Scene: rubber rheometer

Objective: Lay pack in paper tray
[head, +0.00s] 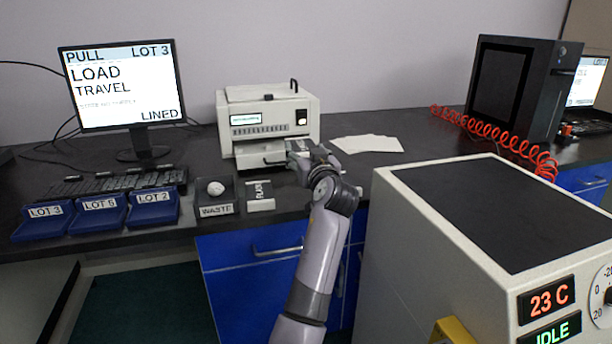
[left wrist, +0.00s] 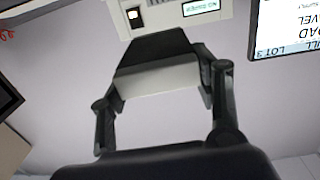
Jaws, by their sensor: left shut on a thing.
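My left gripper (head: 303,150) is in front of the printer's right side, by the paper tray (head: 262,158) low on the printer's front. In the left wrist view, my left gripper (left wrist: 160,62) is shut on a pack (left wrist: 157,82) with a white face and a dark face, one finger at each side. The pack is mostly hidden behind the gripper in the head view. I cannot tell whether it touches the tray. A block labelled PLAIN (head: 260,196) is on the counter in front of the printer. My right gripper is not in view.
The printer (head: 268,115) also shows in the left wrist view (left wrist: 180,14). A WASTE box (head: 216,210) and several blue lot bins (head: 99,214) stand left. White sheets (head: 368,144) lie right of the printer. A large instrument (head: 480,220) stands at front right.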

